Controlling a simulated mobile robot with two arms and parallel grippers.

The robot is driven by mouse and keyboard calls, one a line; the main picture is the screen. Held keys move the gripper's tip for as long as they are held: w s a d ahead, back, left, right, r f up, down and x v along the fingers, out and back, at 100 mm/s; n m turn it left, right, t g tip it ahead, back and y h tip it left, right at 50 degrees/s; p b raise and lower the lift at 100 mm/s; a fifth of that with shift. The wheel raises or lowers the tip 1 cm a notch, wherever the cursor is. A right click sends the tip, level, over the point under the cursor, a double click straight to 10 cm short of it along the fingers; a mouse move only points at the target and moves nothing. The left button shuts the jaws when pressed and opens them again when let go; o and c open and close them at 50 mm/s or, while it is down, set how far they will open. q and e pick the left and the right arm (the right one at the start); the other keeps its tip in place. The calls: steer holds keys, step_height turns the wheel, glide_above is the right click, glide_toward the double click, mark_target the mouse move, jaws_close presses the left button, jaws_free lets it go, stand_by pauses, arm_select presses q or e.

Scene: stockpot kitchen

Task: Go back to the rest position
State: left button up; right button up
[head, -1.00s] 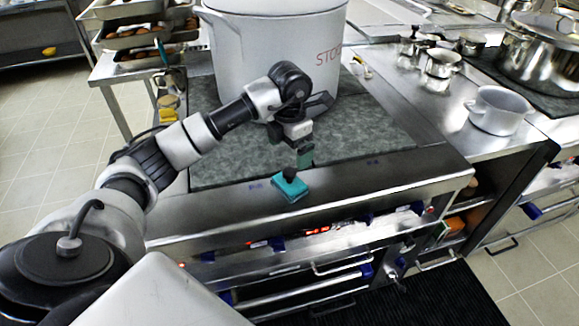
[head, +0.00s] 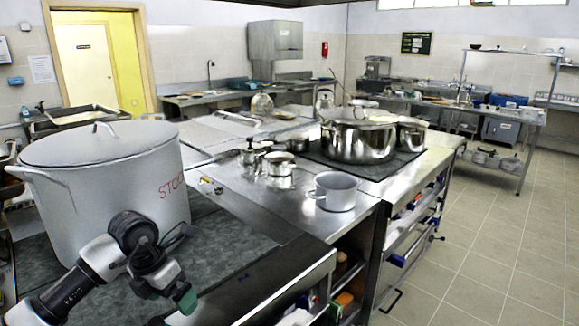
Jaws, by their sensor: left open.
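My left gripper (head: 176,300) is at the lower left of the head view, in front of the large grey stockpot (head: 115,190). It is open, with nothing seen between its fingers; a green fingertip points down. It hangs over the dark stone-patterned top (head: 235,245) near the bottom of the picture. The stockpot has its lid on and red lettering on its side. My left arm (head: 60,295) comes in from the bottom left. My right gripper is out of view.
A small grey pot (head: 336,191) stands on the steel counter (head: 265,190) to the right. A large lidded steel pot (head: 358,135) and several small steel pots stand behind it. Open tiled floor (head: 490,240) lies at the right.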

arm_select(q)
steer(key=s+d+f+m+h, duration=0.1)
steer(key=s+d+h, duration=0.1)
steer(key=d+h, duration=0.65)
steer(key=s+d+r+n+t+h, duration=0.3)
steer(key=d+r+n+t+h, duration=0.55)
steer(key=d+n+t, duration=0.2)
steer(key=s+a+f+n+t+y, duration=0.1)
steer(key=a+f+n+t+y, duration=0.4)
steer(key=n+y, duration=0.6)
steer(key=s+a+f+n+t+y, duration=0.1)
steer(key=a+f+n+y, duration=0.45)
steer(key=n, duration=0.75)
steer(key=s+a+f+n+g+y, duration=0.1)
steer(key=s+f+n+g, duration=0.2)
steer(key=s+f+g, duration=0.6)
steer(key=s+a+f+n+g+y, duration=0.15)
steer(key=s+f+g, duration=0.3)
steer(key=s, duration=0.75)
step_height(320, 180, down, 25)
steer(key=g, duration=0.1)
steer(key=s+a+f+g, duration=0.1)
steer(key=s+a+f, duration=0.1)
steer(key=s+f, duration=1.4)
steer(key=shift+g, duration=0.3)
